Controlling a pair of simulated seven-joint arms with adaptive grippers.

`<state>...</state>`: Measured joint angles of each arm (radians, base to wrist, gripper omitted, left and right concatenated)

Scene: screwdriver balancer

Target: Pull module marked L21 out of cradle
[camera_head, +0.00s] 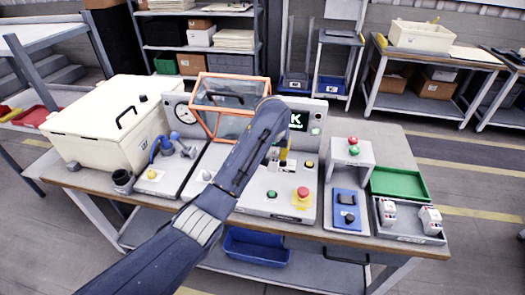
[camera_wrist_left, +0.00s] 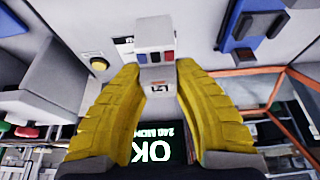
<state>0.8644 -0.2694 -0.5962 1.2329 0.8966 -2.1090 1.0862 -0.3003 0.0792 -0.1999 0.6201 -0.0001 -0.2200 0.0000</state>
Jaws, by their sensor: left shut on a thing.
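My left gripper (camera_head: 284,157) reaches over the grey bench station, its yellow fingers pointing down. In the left wrist view, the fingers (camera_wrist_left: 158,70) are closed on the sides of a small white module (camera_wrist_left: 155,36) with red and blue patches and a small dark label (camera_wrist_left: 157,88), which seems to read L21. In the head view my arm and fingers hide most of this module. The cradle is not clearly seen, so I cannot tell whether the module still sits in it. My right gripper is not in view.
An orange-framed clear guard (camera_head: 229,98) stands behind my arm. A red stop button (camera_head: 303,192) is in front. To the right are a green tray (camera_head: 398,186) and a grey tray (camera_head: 407,236) with two white modules (camera_head: 388,210). A cream case (camera_head: 110,123) stands left.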

